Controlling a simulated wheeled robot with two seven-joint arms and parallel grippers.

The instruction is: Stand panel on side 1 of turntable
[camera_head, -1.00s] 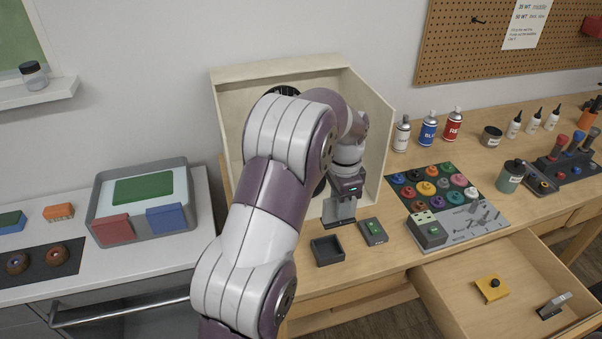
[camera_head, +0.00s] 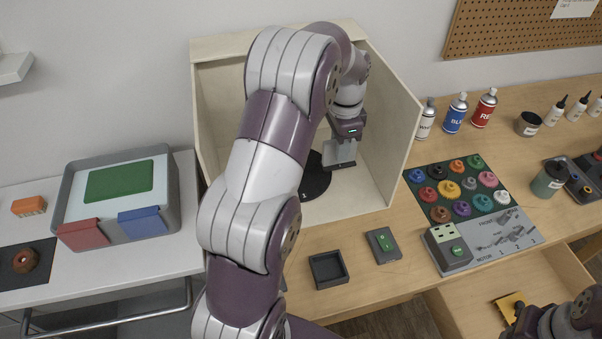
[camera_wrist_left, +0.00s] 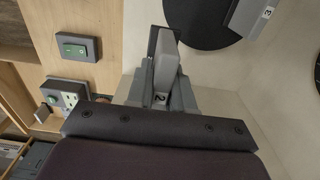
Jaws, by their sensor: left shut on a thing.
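My left gripper (camera_head: 341,152) is inside the open wooden booth (camera_head: 404,130), its fingers pointing down. In the left wrist view the fingers (camera_wrist_left: 163,75) are shut on a grey piece marked "2" (camera_wrist_left: 160,98), taken to be the panel. Much of it is hidden by the gripper. The black round turntable (camera_head: 316,183) lies on the booth floor just left of the gripper, partly covered by my arm. It also shows in the left wrist view (camera_wrist_left: 195,22), with a grey part marked "3" (camera_wrist_left: 250,16) at its edge.
The booth's walls stand close around my left arm. Spray cans (camera_head: 455,113) stand right of the booth. My right arm (camera_head: 570,320) is over the open drawer.

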